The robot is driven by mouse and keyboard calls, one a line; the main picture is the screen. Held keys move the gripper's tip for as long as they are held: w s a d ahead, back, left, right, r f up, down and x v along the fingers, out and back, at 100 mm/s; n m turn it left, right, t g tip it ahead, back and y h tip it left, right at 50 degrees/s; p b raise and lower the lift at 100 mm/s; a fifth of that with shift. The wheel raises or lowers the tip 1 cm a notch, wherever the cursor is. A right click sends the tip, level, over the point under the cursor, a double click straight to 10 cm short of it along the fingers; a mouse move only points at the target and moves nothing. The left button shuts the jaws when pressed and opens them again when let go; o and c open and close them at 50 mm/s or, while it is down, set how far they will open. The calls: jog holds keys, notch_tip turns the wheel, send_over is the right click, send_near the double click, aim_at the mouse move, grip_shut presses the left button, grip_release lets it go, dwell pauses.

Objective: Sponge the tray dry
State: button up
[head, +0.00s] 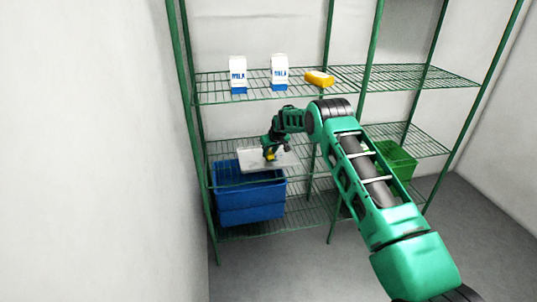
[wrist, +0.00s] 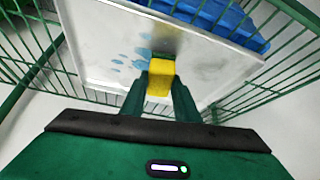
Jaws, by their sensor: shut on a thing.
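The tray (head: 252,160) is a flat white-grey rectangle lying on the left middle wire shelf. In the wrist view the tray (wrist: 215,62) fills the upper middle and has a raised rim. Several blue water spots (wrist: 124,61) show on it, left of the sponge. My gripper (head: 269,154) is over the tray. In the wrist view my gripper (wrist: 161,92) is shut on a yellow sponge (wrist: 161,78) with a green far end. The sponge is at the tray's surface; I cannot tell whether it touches.
A blue crate (head: 250,208) stands below the tray on the bottom shelf. A green crate (head: 397,160) is at right. Green posts (head: 185,110) frame the rack.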

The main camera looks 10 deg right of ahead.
jog(key=shift+f, duration=0.65)
jog(key=shift+d, duration=2.05)
jog(key=shift+d+f, duration=0.15)
jog(key=shift+d, duration=1.95)
jog(key=shift+w, duration=0.7)
jog(key=shift+a+r, duration=0.15)
jog(key=shift+a, duration=0.9)
jog(key=shift+a+r, duration=0.1)
jog(key=shift+a, duration=0.95)
jog(key=shift+a+f, duration=0.15)
jog(key=shift+a, duration=1.9)
jog(key=shift+w, duration=0.75)
jog(key=shift+d, duration=4.15)
